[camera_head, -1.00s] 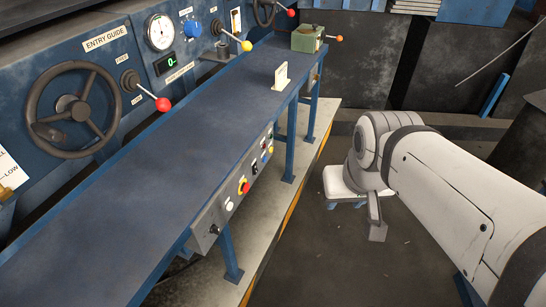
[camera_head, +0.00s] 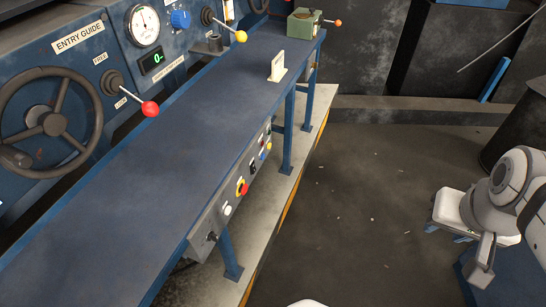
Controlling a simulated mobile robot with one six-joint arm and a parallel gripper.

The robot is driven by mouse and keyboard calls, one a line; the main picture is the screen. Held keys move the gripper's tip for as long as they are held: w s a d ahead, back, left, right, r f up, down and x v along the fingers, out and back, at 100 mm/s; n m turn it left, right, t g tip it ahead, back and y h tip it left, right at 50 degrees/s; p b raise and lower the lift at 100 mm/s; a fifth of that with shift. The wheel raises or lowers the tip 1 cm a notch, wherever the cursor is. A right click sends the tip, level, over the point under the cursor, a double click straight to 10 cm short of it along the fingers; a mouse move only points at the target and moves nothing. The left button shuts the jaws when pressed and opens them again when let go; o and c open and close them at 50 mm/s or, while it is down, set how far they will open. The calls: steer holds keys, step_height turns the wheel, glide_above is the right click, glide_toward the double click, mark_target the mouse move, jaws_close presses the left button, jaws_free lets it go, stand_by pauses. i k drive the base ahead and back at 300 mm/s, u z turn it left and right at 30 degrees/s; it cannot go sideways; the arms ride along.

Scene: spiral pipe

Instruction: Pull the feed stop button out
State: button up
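A red push button (camera_head: 242,188) with a yellow surround sits on the grey control panel (camera_head: 208,222) along the front side of the long blue table. It looks like the feed stop button, but any lettering is too small to read. Whether it is pressed in or out cannot be told. My gripper (camera_head: 482,262) is at the lower right, beyond the open floor and well apart from the panel. One grey finger-like part hangs down. Its fingers are not clear enough to show whether it is open or shut.
A white button (camera_head: 227,209), a black knob (camera_head: 211,237) and several small controls share the panel. The blue table (camera_head: 150,165) carries a white upright plate (camera_head: 277,66) and a green box (camera_head: 304,25). Open floor (camera_head: 350,220) lies between panel and arm.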

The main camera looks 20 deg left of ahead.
mark_target(243, 189)
steer(key=z, duration=0.15)
steer(key=k, duration=1)
steer(key=u, duration=0.45)
steer(key=i, duration=1)
steer(key=u, duration=0.05)
